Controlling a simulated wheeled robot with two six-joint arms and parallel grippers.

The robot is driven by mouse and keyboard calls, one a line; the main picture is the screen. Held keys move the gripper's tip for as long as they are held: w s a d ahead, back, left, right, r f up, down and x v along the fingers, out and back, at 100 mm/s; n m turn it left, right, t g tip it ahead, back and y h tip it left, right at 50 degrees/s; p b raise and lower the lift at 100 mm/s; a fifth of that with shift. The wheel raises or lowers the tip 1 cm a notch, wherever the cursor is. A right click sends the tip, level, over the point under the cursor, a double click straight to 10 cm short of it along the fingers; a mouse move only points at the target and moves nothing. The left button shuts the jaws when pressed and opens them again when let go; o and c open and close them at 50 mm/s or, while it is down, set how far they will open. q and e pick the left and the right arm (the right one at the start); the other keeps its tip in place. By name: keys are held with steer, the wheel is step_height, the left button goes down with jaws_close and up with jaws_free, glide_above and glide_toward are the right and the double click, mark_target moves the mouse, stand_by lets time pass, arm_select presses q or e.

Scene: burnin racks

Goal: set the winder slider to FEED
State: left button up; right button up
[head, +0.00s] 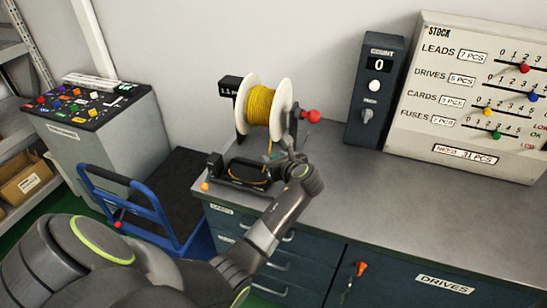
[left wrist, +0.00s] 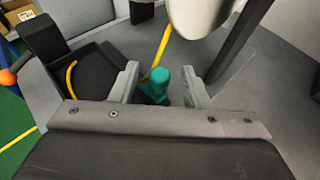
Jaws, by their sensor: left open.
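The winder stands at the left end of the grey bench, with a white-flanged spool (head: 264,106) of yellow cable and a red crank knob (head: 313,116). Its black base (head: 245,176) sits below the spool. A teal slider knob (left wrist: 157,82) shows between the fingers of my left gripper (left wrist: 166,84) in the left wrist view. The fingers are open on either side of it, with a gap. In the head view my left gripper (head: 277,156) is just in front of the spool and mostly covers the knob. No FEED mark is readable. My right gripper is not in view.
A counter box (head: 375,90) reading 0 and a stock board (head: 466,100) stand at the back of the bench. A blue cart (head: 140,205) and a cabinet with coloured knobs (head: 85,105) are at left. The bench top right of the winder is clear.

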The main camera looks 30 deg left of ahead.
mark_target(254, 163)
arm_select(q)
steer(key=shift+c, duration=0.4)
jaws_close()
steer(key=shift+s+a+r, duration=0.1)
steer(key=shift+a, duration=0.05)
steer(key=a+p, duration=0.1)
steer(key=a, duration=0.1)
steer(key=s+a+p, duration=0.1)
steer(key=a+p, duration=0.3)
steer(key=shift+s+a, duration=0.3)
steer(key=shift+a, duration=0.05)
